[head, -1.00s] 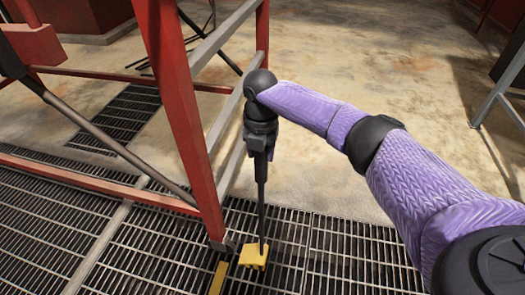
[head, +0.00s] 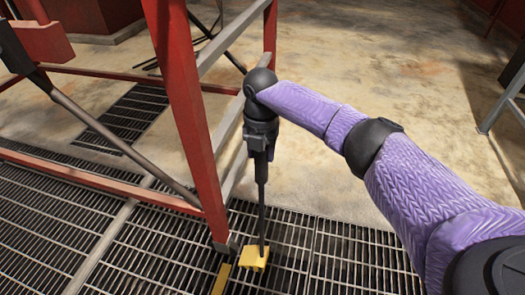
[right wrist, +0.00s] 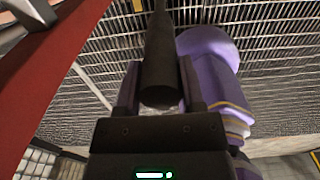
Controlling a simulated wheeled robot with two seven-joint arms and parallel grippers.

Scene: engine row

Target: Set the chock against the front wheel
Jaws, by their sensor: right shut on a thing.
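The yellow chock (head: 253,257) is low at the grating, at the bottom end of a long dark rod (head: 262,210). My right gripper (head: 260,153) points down and is shut on this rod near its top. A small dark foot (head: 228,246) sits under the near red leg, just left of the chock. I cannot tell whether it is the front wheel, or whether the chock touches it. My left gripper is not in view.
The red frame (head: 187,120) with its braces fills the left. A yellow strip (head: 221,278) lies on the floor grating (head: 340,262) beside the chock. A grey stand leg (head: 505,88) is at the right. Bare concrete floor (head: 350,85) lies behind the arm.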

